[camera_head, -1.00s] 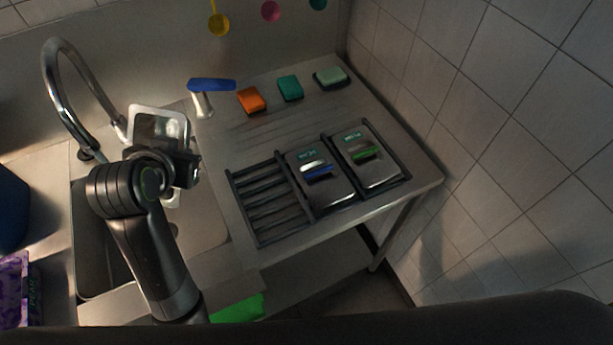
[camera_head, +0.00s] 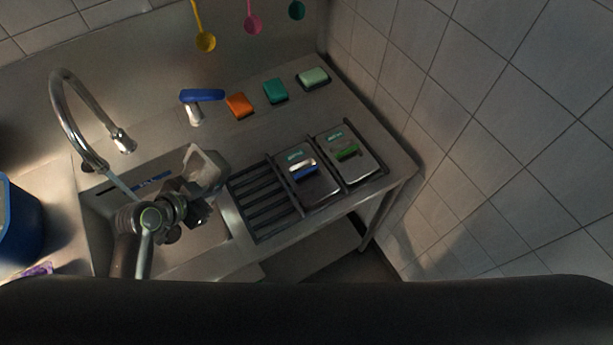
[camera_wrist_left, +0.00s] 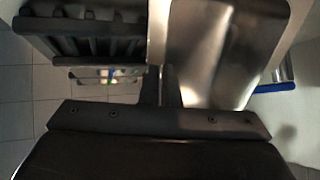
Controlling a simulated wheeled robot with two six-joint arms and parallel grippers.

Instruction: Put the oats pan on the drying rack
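My left gripper (camera_head: 192,191) is shut on the edge of a plain metal pan, the oats pan (camera_head: 207,167). It holds the pan tilted above the right part of the sink, left of the drying rack; no label shows on it. In the left wrist view the pan (camera_wrist_left: 215,45) is right of the closed fingers (camera_wrist_left: 161,85). The dark drying rack (camera_head: 263,203) is on the steel counter. Its left section is empty bars. My right gripper is out of view.
A curved tap (camera_head: 72,105) stands behind the sink (camera_head: 100,215). Orange (camera_head: 239,104), teal (camera_head: 275,91) and pale green (camera_head: 313,77) sponges line the back. A tiled wall (camera_head: 480,150) is to the right.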

